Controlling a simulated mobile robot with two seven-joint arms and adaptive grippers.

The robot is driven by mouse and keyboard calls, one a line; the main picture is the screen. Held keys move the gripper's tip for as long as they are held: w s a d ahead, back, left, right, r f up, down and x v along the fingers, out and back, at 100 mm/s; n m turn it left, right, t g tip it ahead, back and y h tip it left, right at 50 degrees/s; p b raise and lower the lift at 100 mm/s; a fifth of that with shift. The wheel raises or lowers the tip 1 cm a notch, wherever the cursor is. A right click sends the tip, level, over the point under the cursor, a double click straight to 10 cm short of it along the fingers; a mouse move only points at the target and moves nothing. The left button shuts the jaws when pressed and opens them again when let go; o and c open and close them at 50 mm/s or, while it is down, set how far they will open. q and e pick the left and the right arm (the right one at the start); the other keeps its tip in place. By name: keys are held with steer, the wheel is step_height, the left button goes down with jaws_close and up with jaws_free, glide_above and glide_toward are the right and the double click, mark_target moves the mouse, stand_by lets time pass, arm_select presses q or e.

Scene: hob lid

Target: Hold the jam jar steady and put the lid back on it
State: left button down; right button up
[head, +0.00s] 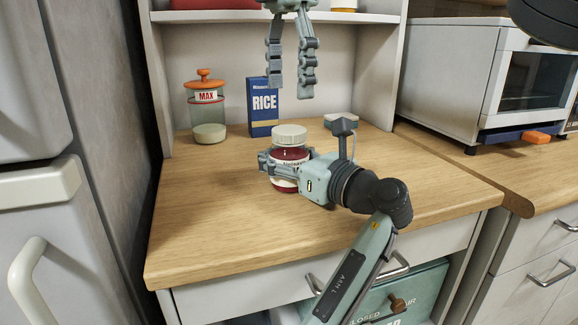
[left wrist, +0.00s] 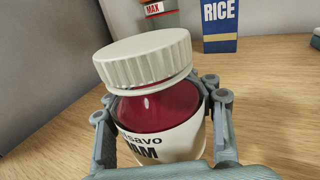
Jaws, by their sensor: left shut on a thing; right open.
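The jam jar (head: 289,155) stands on the wooden counter, with dark red jam and a pale label. The cream ribbed lid (head: 289,134) rests on its mouth; in the left wrist view the lid (left wrist: 145,62) looks slightly off to the left over the jar (left wrist: 160,115).
A blue rice box (head: 263,107) and an orange-topped MAX container (head: 207,112) stand behind to the left. A shelf (head: 215,16) crosses above. The counter's front left (head: 200,235) is clear.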

steer(key=shift+r, duration=2.7)
arm_select(q)
steer(key=shift+c, duration=2.4)
jaws_free()
steer(key=v, duration=1.1)
steer(key=shift+s+r, duration=0.1)
steer(key=shift+r, duration=0.05)
steer(key=shift+s+d, duration=0.3)
